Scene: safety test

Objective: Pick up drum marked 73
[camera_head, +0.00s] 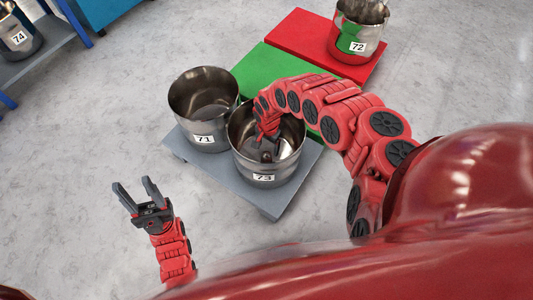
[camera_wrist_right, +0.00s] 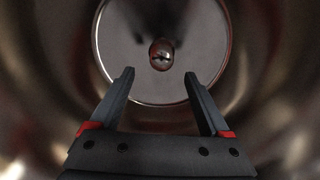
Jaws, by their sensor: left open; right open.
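The drum marked 73 (camera_head: 264,180) is an open steel drum standing on the grey platform (camera_head: 262,207), label facing me. My right arm arches over it, and my right gripper (camera_head: 266,149) points down inside its mouth. In the right wrist view my right gripper (camera_wrist_right: 164,95) is open with nothing between its fingers. The shiny inner wall and round bottom of drum 73 (camera_wrist_right: 160,85) fill that view, with a small round shiny feature at the bottom's middle. My left gripper (camera_head: 137,193) is open and empty above the floor, left of the platform.
The drum marked 71 (camera_head: 204,138) stands close beside drum 73 on the same platform. The drum marked 72 (camera_head: 352,48) stands on a red mat (camera_head: 305,36), behind a green mat (camera_head: 270,72). The drum marked 74 (camera_head: 20,38) is at far left. Floor at left is clear.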

